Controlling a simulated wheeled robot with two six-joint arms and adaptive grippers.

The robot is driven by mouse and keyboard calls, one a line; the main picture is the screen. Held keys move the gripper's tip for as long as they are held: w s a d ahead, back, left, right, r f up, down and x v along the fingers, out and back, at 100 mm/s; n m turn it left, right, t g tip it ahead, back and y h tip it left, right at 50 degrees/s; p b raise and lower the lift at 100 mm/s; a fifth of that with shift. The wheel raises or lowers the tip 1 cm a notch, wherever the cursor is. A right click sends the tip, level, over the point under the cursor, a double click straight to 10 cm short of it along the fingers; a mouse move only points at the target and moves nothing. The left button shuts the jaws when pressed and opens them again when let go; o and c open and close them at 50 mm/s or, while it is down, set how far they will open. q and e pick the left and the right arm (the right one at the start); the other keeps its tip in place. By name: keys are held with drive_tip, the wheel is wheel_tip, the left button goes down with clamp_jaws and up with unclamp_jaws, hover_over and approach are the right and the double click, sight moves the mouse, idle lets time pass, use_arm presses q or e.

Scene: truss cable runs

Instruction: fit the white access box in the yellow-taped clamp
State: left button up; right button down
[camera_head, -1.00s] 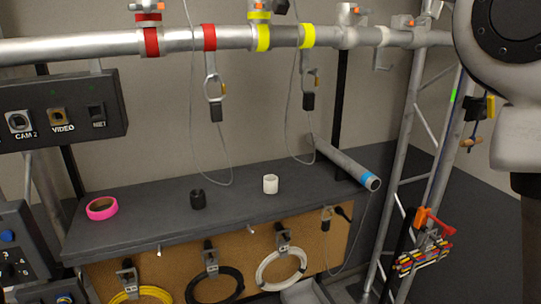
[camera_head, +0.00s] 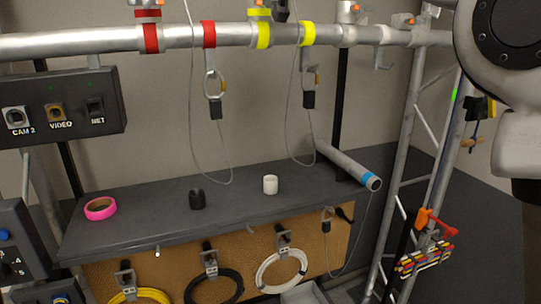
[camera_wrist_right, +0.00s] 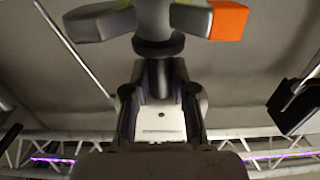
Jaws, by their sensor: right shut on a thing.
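The yellow-taped clamp (camera_head: 259,12) sits on top of the silver pipe at the upper edge of the head view, above a yellow tape band (camera_head: 263,36). In the right wrist view, my right gripper (camera_wrist_right: 159,92) is shut on a white box (camera_wrist_right: 160,122) with a small green dot. A dark stem and disc stand beyond the box; I cannot tell which part they belong to. A grey clamp-like part with an orange end (camera_wrist_right: 228,20) is above them. A dark piece beside the yellow-taped clamp is cut off. My left gripper is out of view.
Other clamps, one red-taped (camera_head: 150,12), sit along the pipe (camera_head: 100,43). Looped cables hang below it. The dark shelf (camera_head: 130,225) holds pink tape (camera_head: 101,208), a black cup (camera_head: 197,199), a white cup (camera_head: 270,184) and a loose tube (camera_head: 350,167). My arm covers the upper right.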

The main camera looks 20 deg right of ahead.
drive_tip(key=shift+f+b, duration=0.55)
drive_tip(key=shift+f, duration=0.1)
drive_tip(key=c, duration=0.9)
unclamp_jaws()
drive_tip(key=shift+o, duration=0.2)
